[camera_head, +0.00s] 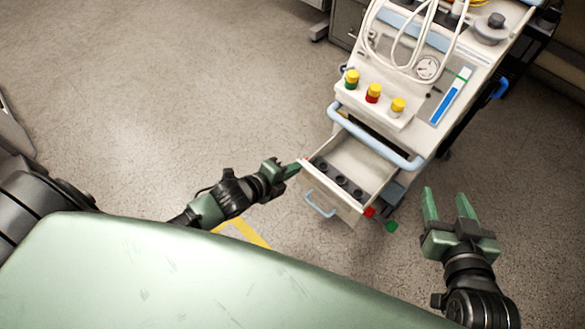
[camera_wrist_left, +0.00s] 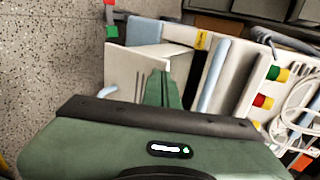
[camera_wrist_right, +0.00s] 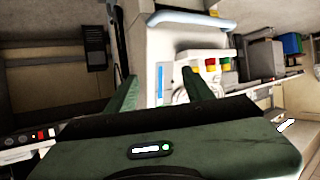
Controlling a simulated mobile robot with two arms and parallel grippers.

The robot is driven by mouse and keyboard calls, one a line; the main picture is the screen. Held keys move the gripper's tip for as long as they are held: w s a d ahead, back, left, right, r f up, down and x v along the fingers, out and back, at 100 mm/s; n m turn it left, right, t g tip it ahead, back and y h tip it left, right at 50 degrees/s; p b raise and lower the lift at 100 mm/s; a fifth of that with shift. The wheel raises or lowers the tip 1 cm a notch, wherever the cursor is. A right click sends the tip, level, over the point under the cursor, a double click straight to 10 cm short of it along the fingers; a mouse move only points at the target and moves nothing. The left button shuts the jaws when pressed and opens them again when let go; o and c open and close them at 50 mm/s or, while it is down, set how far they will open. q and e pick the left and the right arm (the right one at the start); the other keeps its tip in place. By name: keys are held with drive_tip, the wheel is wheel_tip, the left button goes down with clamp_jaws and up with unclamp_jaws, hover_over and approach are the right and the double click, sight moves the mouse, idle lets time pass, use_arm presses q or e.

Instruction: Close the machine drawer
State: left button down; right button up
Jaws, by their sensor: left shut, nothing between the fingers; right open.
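The machine (camera_head: 410,95) is a white cart with a light-blue front rail. Its drawer (camera_head: 334,204) is pulled open toward me, with several dark round items inside and a light-blue handle (camera_head: 320,205) on its front. My left gripper (camera_head: 296,167) is shut and empty, its fingertips at the drawer's left front corner; I cannot tell if they touch. In the left wrist view the shut fingers (camera_wrist_left: 163,88) overlap the drawer's front panel (camera_wrist_left: 132,70). My right gripper (camera_head: 446,205) is open and empty, to the right of the drawer and apart from it. In the right wrist view its fingers (camera_wrist_right: 157,92) are spread.
Yellow-capped knobs (camera_head: 373,93) and looped white tubing (camera_head: 405,45) are on the machine above the drawer. Red and green connectors (camera_head: 380,220) stick out at the drawer's lower right. A yellow floor marking (camera_head: 248,233) lies below my left arm. Floor to the left is clear.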

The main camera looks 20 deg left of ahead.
use_arm(q)
drive_tip(key=w+d, duration=0.1)
drive_tip(key=w, duration=0.1)
drive_tip(key=w+d, duration=0.1)
drive_tip(key=w, duration=0.2)
drive_tip(key=w+d, duration=0.1)
drive_tip(key=w, duration=0.2)
drive_tip(key=shift+w+r, duration=0.1)
drive_tip(key=shift+w, duration=0.05)
drive_tip(key=w+d+b, duration=0.1)
drive_tip(key=w+d, duration=0.2)
drive_tip(key=w, duration=0.6)
drive_tip(key=shift+w+d, duration=0.15)
drive_tip(key=shift+d, duration=0.05)
use_arm(e)
wheel_tip(320, 180, up, 6)
drive_tip(key=w+a+t+y, duration=0.1)
drive_tip(key=w+t, duration=0.1)
drive_tip(key=t, duration=0.1)
drive_tip(key=shift+a+t, duration=0.2)
drive_tip(key=shift+t, duration=0.2)
drive_tip(key=shift+w+r, duration=0.1)
